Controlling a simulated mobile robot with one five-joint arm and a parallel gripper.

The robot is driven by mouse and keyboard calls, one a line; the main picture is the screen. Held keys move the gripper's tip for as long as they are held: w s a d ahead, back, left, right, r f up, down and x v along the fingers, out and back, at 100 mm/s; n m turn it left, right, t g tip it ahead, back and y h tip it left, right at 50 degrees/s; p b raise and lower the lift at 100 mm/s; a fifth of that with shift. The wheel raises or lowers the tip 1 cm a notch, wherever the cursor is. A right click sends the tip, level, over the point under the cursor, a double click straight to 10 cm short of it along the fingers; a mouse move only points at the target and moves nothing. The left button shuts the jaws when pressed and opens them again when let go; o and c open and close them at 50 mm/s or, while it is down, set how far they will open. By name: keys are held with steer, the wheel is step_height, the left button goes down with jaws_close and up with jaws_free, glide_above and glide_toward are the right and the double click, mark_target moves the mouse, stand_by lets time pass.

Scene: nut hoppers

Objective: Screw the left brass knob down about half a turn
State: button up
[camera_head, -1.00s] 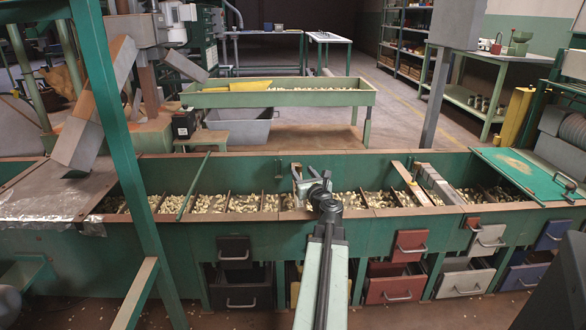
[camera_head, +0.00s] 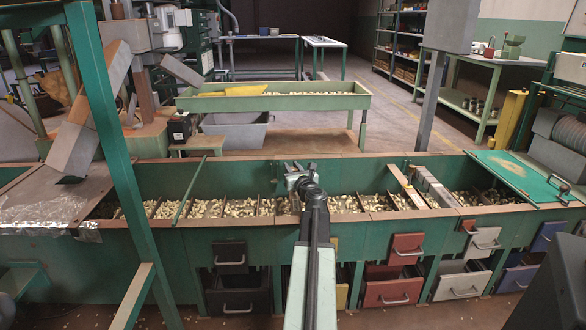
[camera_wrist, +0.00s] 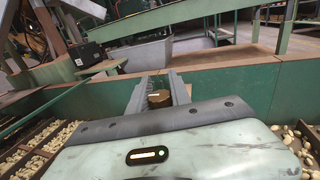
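A small round brownish-brass knob (camera_wrist: 159,98) shows in the wrist view, between the two grey fingers of my gripper (camera_wrist: 158,84). The fingers stand on either side of it, and I cannot tell whether they touch it. In the head view my gripper (camera_head: 292,172) is over the long green hopper trough (camera_head: 135,258), near its back wall. The knob cannot be made out there, being small and behind the gripper. No second knob is clearly visible.
The trough holds several compartments of pale nuts (camera_head: 240,208). A grey slatted piece (camera_head: 432,187) lies across it to the right, and a green lid (camera_head: 525,172) covers its right end. A green post (camera_head: 100,130) stands at left. Drawers (camera_head: 407,247) line the front.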

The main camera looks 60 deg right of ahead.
jaws_close()
steer(key=shift+s+d, duration=0.1)
steer(key=shift+m+g+h, duration=0.3)
